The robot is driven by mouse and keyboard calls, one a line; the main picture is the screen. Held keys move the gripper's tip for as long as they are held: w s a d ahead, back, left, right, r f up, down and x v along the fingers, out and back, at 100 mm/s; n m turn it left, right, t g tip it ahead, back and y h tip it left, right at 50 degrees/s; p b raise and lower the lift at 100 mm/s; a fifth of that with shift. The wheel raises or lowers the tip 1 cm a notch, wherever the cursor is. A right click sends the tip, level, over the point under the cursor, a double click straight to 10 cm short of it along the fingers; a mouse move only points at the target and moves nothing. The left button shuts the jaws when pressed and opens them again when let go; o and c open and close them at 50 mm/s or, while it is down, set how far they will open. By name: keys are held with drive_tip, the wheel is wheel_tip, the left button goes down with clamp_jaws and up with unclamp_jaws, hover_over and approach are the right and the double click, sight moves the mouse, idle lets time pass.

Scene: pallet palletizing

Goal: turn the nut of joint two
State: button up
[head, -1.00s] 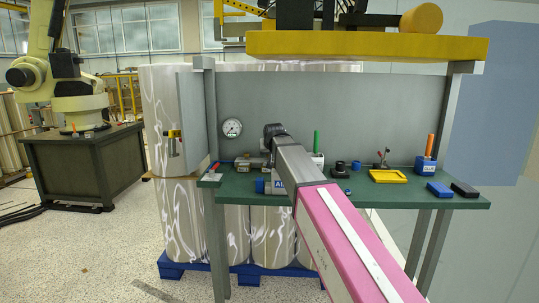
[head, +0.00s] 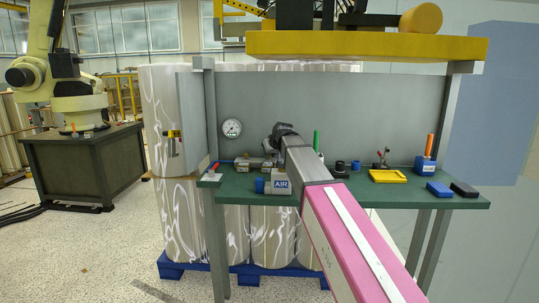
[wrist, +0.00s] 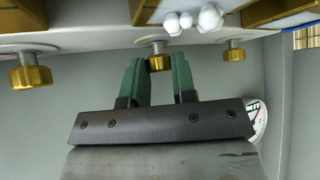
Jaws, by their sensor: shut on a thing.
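Three brass nuts show along a pale pipe or rail in the wrist view: a left nut (wrist: 30,76), a middle nut (wrist: 158,62) and a smaller-looking right nut (wrist: 234,53). My gripper (wrist: 160,66) has green fingers, one on each side of the middle nut, and is shut on it. The nut's lower part shows between the fingers; its sides are partly hidden by them. In the head view my arm's wrist hides the fingers, and the fittings (head: 250,164) on the bench are only partly seen beside it.
A green bench (head: 235,188) holds a grey AIR box (head: 280,183), a yellow tray (head: 388,176) and a blue holder (head: 425,165) with an orange-handled tool. A gauge (head: 232,128) sits on the grey back panel (head: 370,110). A yellow beam (head: 365,46) hangs above.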

drive_tip(key=n+y, duration=0.1)
drive_tip(key=n+g, duration=0.1)
drive_tip(key=n+g+y, duration=0.1)
drive_tip(key=n, duration=0.1)
drive_tip(key=shift+w+d+y, duration=0.2)
drive_tip(key=shift+w+y, duration=0.05)
drive_tip(key=shift+y, duration=0.05)
drive_tip(key=shift+d+n+g+y, duration=0.1)
drive_tip(key=shift+n+g+y, duration=0.55)
drive_tip(key=shift+n, duration=0.65)
drive_tip(key=shift+g, duration=0.25)
drive_tip(key=o, duration=0.9)
